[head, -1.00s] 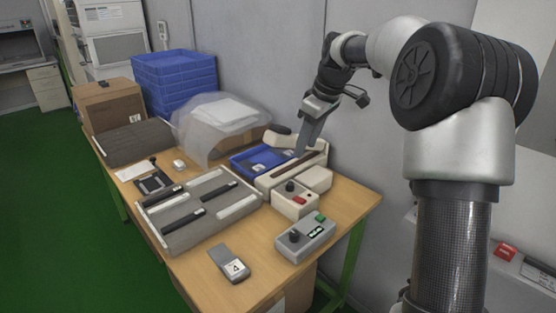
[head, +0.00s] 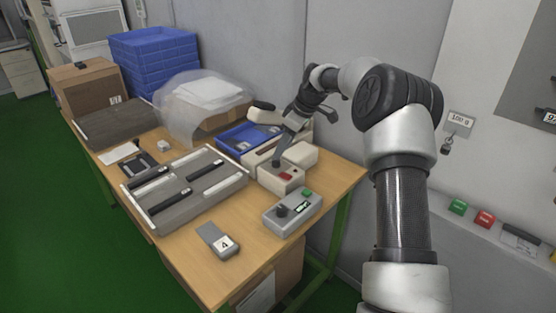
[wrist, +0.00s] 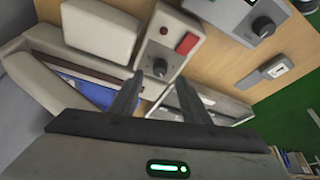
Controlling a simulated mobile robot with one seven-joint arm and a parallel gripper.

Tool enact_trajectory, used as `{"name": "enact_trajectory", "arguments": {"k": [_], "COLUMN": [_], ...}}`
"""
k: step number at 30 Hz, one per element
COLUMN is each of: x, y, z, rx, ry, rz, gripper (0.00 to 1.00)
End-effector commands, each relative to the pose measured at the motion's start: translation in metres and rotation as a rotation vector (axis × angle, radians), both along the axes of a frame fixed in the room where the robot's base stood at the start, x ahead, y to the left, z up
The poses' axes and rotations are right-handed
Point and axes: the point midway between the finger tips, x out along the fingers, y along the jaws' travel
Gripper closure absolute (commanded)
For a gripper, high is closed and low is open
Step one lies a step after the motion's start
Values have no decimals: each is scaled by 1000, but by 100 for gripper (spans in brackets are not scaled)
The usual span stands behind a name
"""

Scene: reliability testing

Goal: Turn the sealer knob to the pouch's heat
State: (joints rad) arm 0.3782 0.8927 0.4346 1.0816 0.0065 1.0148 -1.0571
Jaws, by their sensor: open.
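The sealer (head: 253,155) is a beige machine at the back right of the table. Its control box (head: 284,177) has a red switch and a black knob, seen clearly in the wrist view (wrist: 160,67). My gripper (head: 279,160) points down at this box. In the wrist view my gripper (wrist: 158,98) has its two fingers apart with nothing between them. The knob lies just beyond the fingertips, roughly between them; I see no contact. The blue tray (head: 226,144) beside the sealer holds small pale items; I cannot make out a pouch or its heat marking.
A grey box (head: 292,212) with another black knob and a green button stands in front of the sealer. A grey device marked 4 (head: 218,240) lies near the front edge. A slotted grey rack (head: 190,205) fills the middle. Blue crates (head: 160,60) stand behind.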

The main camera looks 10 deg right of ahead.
Motion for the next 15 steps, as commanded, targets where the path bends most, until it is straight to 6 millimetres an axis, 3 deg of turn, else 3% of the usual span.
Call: {"name": "enact_trajectory", "arguments": {"k": [6, 15], "x": [9, 13], "y": [12, 17], "z": [-37, -51], "rx": [0, -1], "ry": [0, -1], "rz": [0, 0], "gripper": [58, 58]}}
